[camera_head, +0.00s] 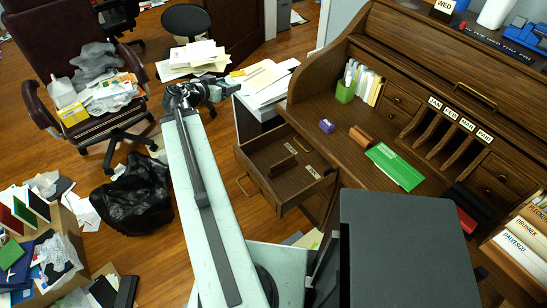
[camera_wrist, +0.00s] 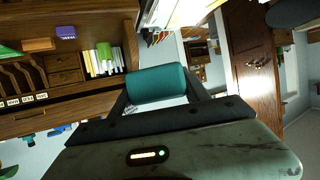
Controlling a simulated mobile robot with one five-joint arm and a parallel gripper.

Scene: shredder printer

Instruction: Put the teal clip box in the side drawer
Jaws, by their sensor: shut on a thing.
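The teal clip box (camera_wrist: 157,84) is between the two dark fingers of my gripper (camera_wrist: 158,88) in the wrist view, and the fingers are shut on it. In the head view my gripper (camera_head: 212,92) is at the far end of my raised arm, left of the desk; I cannot make out the box there. The side drawer (camera_head: 262,179) is pulled open at the desk's left front, with a brown divider and small pale labels inside. My gripper is beyond the drawer and to its left, apart from it.
A paper-covered cabinet (camera_head: 247,110) stands close right of my gripper. The desk top holds a purple box (camera_head: 326,126), a green pad (camera_head: 394,166) and a green cup (camera_head: 345,91). A cluttered chair (camera_head: 75,72) and a black bag (camera_head: 133,194) are left.

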